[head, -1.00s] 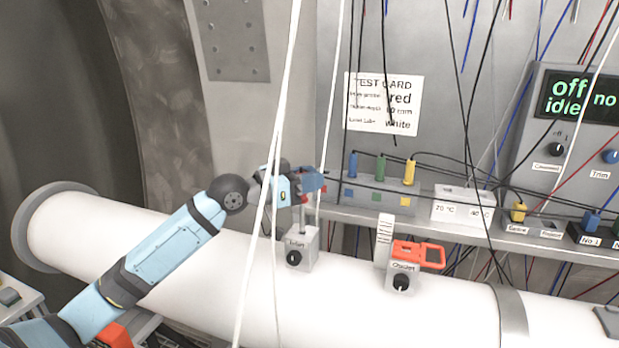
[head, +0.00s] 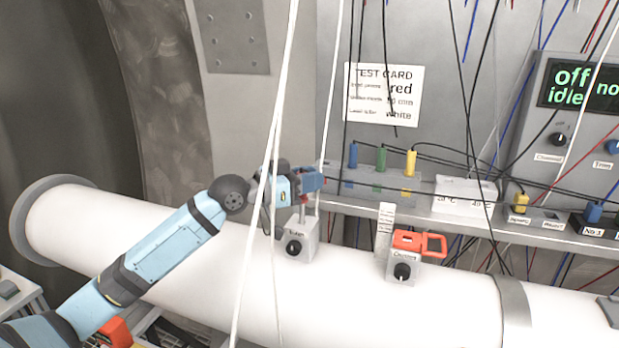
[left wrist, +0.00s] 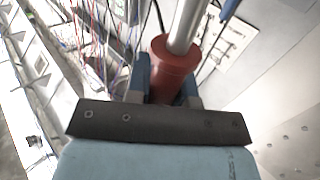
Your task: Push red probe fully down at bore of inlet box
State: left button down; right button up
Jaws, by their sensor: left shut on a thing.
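The inlet box (head: 301,241), a small grey box with a black knob, sits on top of the white pipe (head: 180,240). My left gripper (head: 312,180) is just above it, shut on the red probe. The probe's red handle (left wrist: 172,72) lies between the two blue fingers in the left wrist view, with its silver shaft (left wrist: 187,25) running away from the handle. In the head view the gripper hides most of the handle. A short stretch of shaft (head: 303,210) shows between gripper and box top. The exact depth in the bore is hidden. My right gripper is not in view.
White cables (head: 268,170) hang in front of my left arm. A shelf behind carries blue, green and yellow plugs (head: 410,163). A test card (head: 383,95) hangs above.

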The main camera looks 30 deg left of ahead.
pick_arm(q)
jog(key=shift+f+b, duration=1.3)
jog(key=shift+f, duration=0.6)
jog(key=shift+r, duration=0.15)
notch_tip(320, 180, up, 6)
jog(key=p, duration=0.5)
jog(key=shift+r, duration=0.15)
dwell(0.3)
jog(key=shift+p, duration=0.3)
dwell(1.4)
